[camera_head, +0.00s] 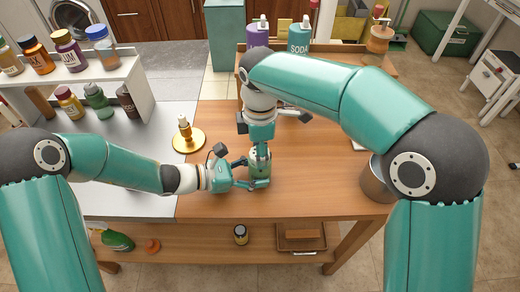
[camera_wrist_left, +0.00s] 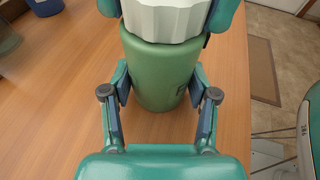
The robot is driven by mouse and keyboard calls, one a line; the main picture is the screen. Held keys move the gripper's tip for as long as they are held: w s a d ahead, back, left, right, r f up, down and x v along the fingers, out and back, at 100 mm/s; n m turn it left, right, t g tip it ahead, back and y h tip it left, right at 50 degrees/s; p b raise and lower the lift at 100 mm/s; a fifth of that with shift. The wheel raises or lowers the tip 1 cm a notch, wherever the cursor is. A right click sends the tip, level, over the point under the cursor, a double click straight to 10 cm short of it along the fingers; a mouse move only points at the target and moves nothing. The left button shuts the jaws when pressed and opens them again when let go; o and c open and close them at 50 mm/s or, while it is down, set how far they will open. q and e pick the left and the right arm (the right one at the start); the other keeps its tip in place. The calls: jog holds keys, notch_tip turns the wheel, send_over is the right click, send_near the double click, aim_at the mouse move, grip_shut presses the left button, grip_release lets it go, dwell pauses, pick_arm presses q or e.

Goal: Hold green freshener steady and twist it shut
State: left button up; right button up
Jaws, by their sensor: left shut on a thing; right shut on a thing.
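The green freshener (camera_head: 260,166) stands upright on the wooden table, mostly covered by my grippers. The left wrist view shows its green body (camera_wrist_left: 158,72) and its ribbed white cap (camera_wrist_left: 165,20) on top. My left gripper (camera_head: 257,174) comes in from the left and is shut around the body, with one finger on each side in the left wrist view (camera_wrist_left: 158,88). My right gripper (camera_head: 260,147) reaches down from above and is shut on the cap. Its fingers show at both sides of the cap at the top of the left wrist view. The cap's lower edge meets the body.
A brass dish with a small dropper bottle (camera_head: 184,133) stands left of the freshener. A metal can (camera_head: 375,180) stands at the table's right edge. Purple (camera_head: 257,34) and teal SODA (camera_head: 299,38) bottles stand at the back. A shelf of jars (camera_head: 80,75) is at the left.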

jog(key=m, duration=0.3)
jog(key=shift+m, duration=0.4)
jog(key=m, duration=0.4)
jog(key=shift+m, duration=0.3)
jog(key=m, duration=0.4)
jog(key=shift+m, duration=2.2)
jog(key=o, duration=1.2)
jog(key=shift+c, duration=0.2)
